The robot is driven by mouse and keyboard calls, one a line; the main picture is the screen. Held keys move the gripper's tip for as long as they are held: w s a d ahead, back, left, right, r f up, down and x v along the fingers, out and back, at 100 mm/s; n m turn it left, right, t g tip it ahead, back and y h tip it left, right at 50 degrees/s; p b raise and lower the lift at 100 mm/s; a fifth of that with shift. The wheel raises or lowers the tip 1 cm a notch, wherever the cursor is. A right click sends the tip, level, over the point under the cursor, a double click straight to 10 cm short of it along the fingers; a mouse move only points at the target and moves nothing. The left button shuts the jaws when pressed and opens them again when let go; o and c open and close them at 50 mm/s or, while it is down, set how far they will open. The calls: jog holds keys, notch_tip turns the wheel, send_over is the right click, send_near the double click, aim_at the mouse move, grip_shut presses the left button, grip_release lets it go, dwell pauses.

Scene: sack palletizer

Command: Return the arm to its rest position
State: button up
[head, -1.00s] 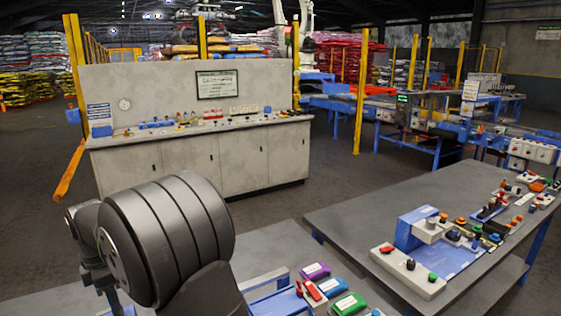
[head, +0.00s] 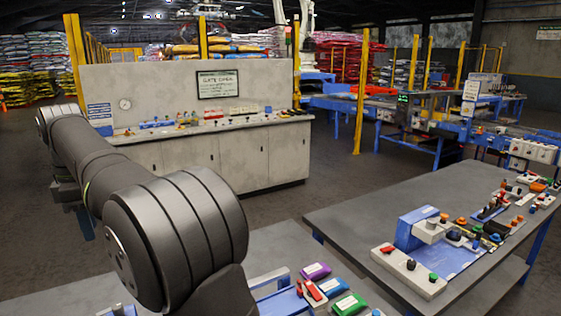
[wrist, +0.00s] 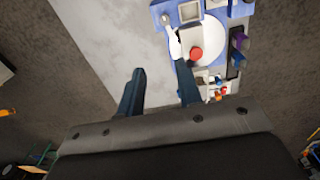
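My arm fills the left foreground of the head view, with its forearm running toward the back left. My gripper (wrist: 160,82) shows in the wrist view with its two dark blue fingers apart. Nothing is held between them. The grey table (wrist: 105,45) lies beyond the fingers, and the right finger overlaps the view of a blue-and-white device with a red button (wrist: 196,54). In the head view the gripper is mostly hidden behind my forearm.
A grey side table (head: 365,212) with a blue-and-white control station (head: 418,232) stands at right. A control console (head: 190,165) stands behind my arm. Dark floor (head: 270,205) between them is clear.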

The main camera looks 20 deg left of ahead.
notch_tip(320, 180, up, 11)
jog(key=m, duration=0.3)
jog(key=shift+s+d+r+m, duration=0.15)
jog(key=shift+d+m, duration=0.15)
jog(key=shift+d, duration=0.05)
